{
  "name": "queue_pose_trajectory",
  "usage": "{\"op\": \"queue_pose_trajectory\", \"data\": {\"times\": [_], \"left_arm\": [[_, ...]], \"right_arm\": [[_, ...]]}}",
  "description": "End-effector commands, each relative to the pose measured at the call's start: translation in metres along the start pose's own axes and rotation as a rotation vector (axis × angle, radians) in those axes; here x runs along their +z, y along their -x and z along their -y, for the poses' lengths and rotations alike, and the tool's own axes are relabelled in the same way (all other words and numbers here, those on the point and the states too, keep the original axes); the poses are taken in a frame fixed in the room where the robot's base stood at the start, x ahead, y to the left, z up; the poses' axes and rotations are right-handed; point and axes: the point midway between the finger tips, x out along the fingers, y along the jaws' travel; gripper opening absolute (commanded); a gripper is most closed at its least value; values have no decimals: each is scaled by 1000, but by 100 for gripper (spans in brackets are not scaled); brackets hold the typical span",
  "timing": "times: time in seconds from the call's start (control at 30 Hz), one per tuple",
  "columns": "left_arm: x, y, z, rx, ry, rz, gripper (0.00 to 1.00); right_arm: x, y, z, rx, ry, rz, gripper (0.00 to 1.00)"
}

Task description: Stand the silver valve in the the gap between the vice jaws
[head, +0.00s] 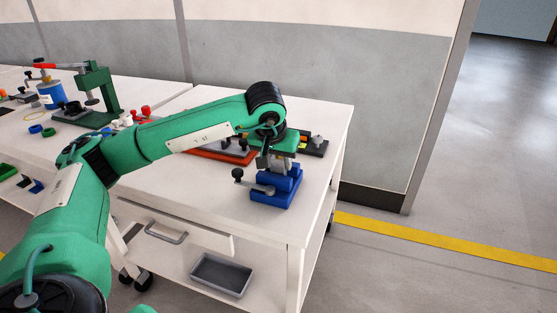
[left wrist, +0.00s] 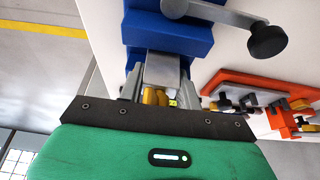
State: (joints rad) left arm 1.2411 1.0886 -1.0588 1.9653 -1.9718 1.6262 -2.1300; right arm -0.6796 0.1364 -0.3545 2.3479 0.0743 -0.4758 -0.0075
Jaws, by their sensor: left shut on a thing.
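The blue vice (head: 277,193) stands near the front right part of the white table. It also shows at the top of the left wrist view (left wrist: 150,38), with its grey handle and black knob. My left gripper (head: 274,160) is right over the vice, pointing down. In the left wrist view my left gripper (left wrist: 158,88) is shut on the silver valve (left wrist: 163,67), a grey block with yellow parts below it. The valve lies in line with the vice and close to it. The jaw gap is hidden, so I cannot tell whether the valve is inside it. My right gripper is not in view.
An orange-red tray (left wrist: 232,84) with parts lies beside the vice, partly behind my arm in the head view. A green press (head: 98,92) stands far left. The front of the white table (head: 215,205) is clear.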

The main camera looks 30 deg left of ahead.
Motion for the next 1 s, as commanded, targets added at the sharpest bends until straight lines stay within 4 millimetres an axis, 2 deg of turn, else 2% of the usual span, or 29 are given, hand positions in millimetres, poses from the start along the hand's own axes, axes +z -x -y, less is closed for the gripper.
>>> {"op": "queue_pose_trajectory", "data": {"times": [0.03,0.13,0.57,1.0], "left_arm": [[1,-2,0,0,0,0,36],[0,-1,0,0,0,0,56],[-1,5,0,1,0,0,56],[-2,96,0,1,-1,-3,56]], "right_arm": [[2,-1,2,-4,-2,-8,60],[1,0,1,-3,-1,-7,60],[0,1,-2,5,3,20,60],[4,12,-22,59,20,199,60]]}}
